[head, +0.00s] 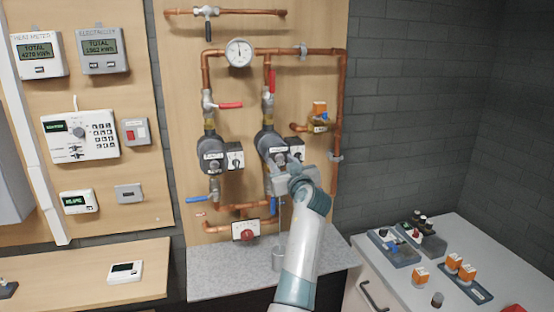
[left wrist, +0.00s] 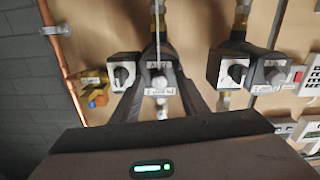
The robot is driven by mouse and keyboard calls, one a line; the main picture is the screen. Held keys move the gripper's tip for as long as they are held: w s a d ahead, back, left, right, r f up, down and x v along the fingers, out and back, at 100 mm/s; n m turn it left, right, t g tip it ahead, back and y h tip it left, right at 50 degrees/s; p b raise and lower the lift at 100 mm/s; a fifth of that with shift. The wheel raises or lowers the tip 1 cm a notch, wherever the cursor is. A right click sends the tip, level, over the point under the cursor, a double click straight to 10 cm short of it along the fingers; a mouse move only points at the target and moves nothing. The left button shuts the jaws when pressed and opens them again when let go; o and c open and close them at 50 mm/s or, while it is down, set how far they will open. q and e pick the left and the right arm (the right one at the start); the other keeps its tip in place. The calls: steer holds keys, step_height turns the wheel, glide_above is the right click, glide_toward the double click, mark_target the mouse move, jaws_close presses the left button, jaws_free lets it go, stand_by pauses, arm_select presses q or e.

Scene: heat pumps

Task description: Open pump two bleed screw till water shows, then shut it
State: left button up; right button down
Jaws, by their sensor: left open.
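Pump two (head: 266,140) is the right one of two dark pumps on the wooden panel, with a dial box (head: 296,149) at its right. My left gripper (head: 280,176) is in front of its lower part and partly hides it. In the left wrist view, which is turned over, the open dark fingers stand either side of the pale bleed screw (left wrist: 160,83), with a label below it. Contact cannot be made out. A thin pale line (head: 280,226) runs down from there toward a grey cup (head: 278,259); whether water or a tube, I cannot tell. My right gripper is not in view.
Pump one (head: 211,153) stands to the left, with red and blue valve handles nearby. A pressure gauge (head: 239,52) is above. Copper pipe (head: 341,110) runs down the right side. A white counter (head: 462,265) at right holds trays of parts.

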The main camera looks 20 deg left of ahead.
arm_select(q)
steer(key=shift+w, duration=0.1)
steer(key=shift+r, duration=0.1)
steer(key=shift+d, duration=0.1)
steer(key=shift+c, duration=0.9)
jaws_close()
